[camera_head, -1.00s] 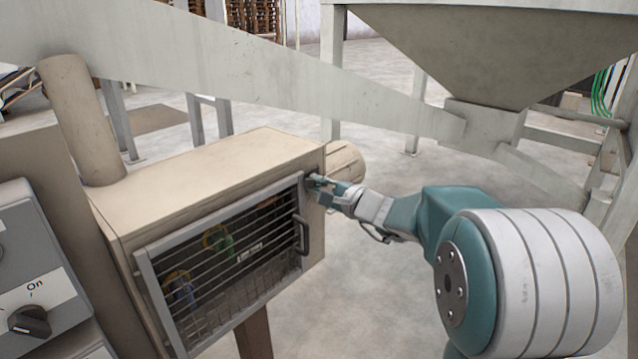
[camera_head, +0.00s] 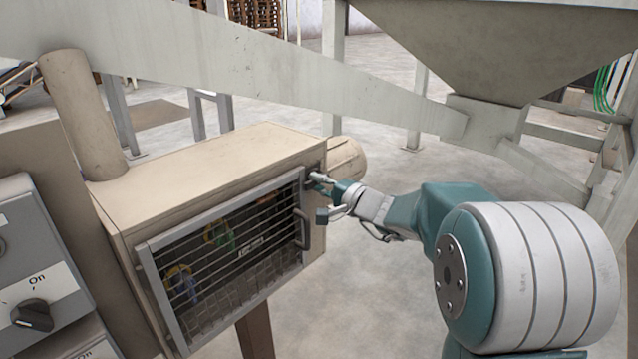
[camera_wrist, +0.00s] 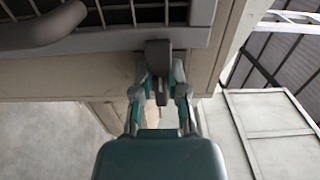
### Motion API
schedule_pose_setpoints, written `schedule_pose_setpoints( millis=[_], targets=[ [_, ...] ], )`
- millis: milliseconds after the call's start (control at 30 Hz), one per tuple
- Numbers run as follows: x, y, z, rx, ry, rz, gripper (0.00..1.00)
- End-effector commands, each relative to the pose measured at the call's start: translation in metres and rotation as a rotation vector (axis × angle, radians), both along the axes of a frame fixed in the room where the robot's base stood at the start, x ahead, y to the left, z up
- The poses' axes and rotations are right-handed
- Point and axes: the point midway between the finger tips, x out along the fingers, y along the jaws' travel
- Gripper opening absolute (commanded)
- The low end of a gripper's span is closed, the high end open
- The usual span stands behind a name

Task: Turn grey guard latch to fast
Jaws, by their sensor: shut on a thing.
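The grey guard latch (camera_wrist: 158,52) shows in the wrist view as a dark grey piece at the edge of the guard frame. My gripper (camera_wrist: 158,80) has its two fingers on either side of the latch's lower part and is shut on it. In the head view my gripper (camera_head: 318,184) reaches the upper right corner of the barred guard (camera_head: 225,255), and hides most of the latch there. The guard lies against the front of the beige box (camera_head: 215,178). I cannot read the latch's exact angle.
A dark handle (camera_head: 302,228) stands out from the guard's right side, just below my gripper. A control panel with a black knob (camera_head: 33,316) is at the left. A sloping beam (camera_head: 270,75) crosses above the box.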

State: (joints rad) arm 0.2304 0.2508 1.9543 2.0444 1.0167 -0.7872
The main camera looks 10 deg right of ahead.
Motion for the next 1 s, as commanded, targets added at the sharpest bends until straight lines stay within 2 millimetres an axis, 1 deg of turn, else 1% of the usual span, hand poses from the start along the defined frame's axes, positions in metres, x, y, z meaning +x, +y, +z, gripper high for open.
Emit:
schedule_pose_setpoints(
  millis=[233, 267, 300, 333, 800, 867, 1000],
  targets=[
    [0.001, 0.001, -0.001, -0.003, 0.002, 0.000, 0.00],
    [0.001, 0.001, -0.001, -0.003, 0.002, 0.000, 0.32],
    [0.001, 0.001, -0.001, -0.003, 0.002, 0.000, 0.50],
    [0.001, 0.001, -0.001, -0.003, 0.002, 0.000, 0.53],
    [-0.001, -0.001, 0.000, -0.001, 0.001, 0.000, 0.53],
    [-0.005, -0.004, 0.000, -0.001, 0.001, -0.001, 0.53],
    [-0.024, -0.019, 0.000, -0.001, 0.001, -0.003, 0.53]
  ],
)
